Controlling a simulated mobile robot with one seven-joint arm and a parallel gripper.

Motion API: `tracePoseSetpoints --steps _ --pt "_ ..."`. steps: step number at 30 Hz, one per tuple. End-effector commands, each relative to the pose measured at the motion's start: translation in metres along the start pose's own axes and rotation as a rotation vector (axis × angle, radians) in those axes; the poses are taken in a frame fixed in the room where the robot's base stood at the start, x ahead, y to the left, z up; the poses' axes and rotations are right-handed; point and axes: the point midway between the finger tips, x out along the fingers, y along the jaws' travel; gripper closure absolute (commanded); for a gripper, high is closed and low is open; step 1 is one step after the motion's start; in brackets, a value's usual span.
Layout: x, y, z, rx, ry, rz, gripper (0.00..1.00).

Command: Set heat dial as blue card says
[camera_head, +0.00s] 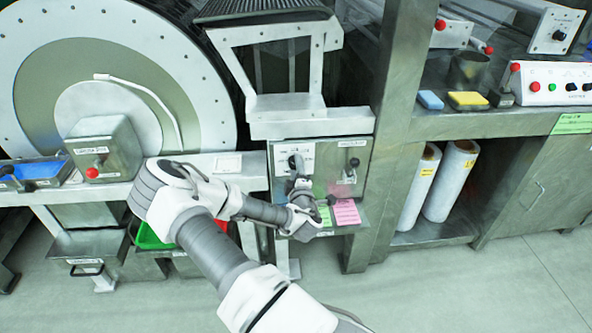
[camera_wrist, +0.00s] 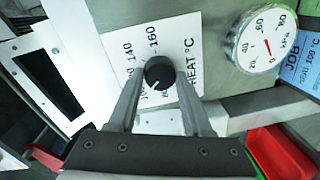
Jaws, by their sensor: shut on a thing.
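The black heat dial (camera_wrist: 159,71) sits on a white plate (camera_wrist: 187,40) marked HEAT °C, with 140 and 160 readable. Its white pointer line faces the lower left in the wrist view, and the mark beside it is partly hidden. My gripper (camera_wrist: 162,80) is shut on the dial, one finger on each side. In the head view my gripper (camera_head: 297,186) is at the panel, below the dial's plate (camera_head: 308,152). The blue card (camera_wrist: 302,72) at the right of the wrist view is cut off; it reads JOB and seems to say HEAT 100 °C.
A round gauge (camera_wrist: 262,44) with a red needle is beside the dial plate. A second black knob (camera_head: 353,163) is right of it. Pink (camera_head: 346,213) and green (camera_head: 325,215) cards lie below. A red bin (camera_wrist: 280,152) is at the lower right of the wrist view.

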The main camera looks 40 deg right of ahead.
Motion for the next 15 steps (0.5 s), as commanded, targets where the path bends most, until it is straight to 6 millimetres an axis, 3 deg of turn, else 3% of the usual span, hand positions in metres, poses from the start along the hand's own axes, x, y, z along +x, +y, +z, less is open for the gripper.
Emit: tracePoseSetpoints --steps 15 --pt "0.0004 0.0005 -0.0009 -0.098 -0.004 0.002 1.0"
